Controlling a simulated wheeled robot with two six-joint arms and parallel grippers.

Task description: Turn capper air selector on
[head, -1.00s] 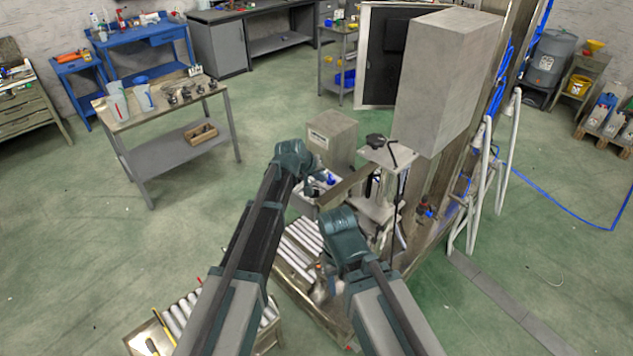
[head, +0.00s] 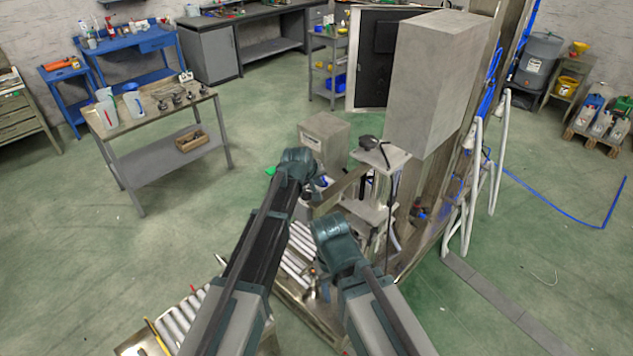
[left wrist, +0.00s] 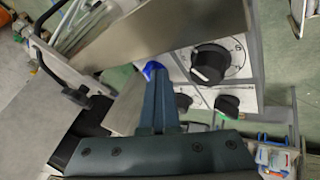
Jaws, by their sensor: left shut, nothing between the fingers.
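In the left wrist view, a pale control panel (left wrist: 238,76) carries a large black knob (left wrist: 209,63) with a white pointer mark and a printed dial. Two smaller black knobs sit below it, one at left (left wrist: 183,101) and one at right (left wrist: 227,104). I cannot read the labels or tell which is the air selector. My left gripper (left wrist: 157,74) is shut and empty, left of the large knob. A blue part (left wrist: 153,68) shows at its fingertips; contact is unclear. In the head view my left gripper (head: 319,184) is beside the capping machine. My right gripper is hidden.
A metal plate (left wrist: 150,32) crosses close above the fingers in the left wrist view. In the head view, a grey box (head: 325,138), a tall machine housing (head: 435,80) and a roller conveyor (head: 292,258) surround the arms. Open green floor (head: 80,215) lies left.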

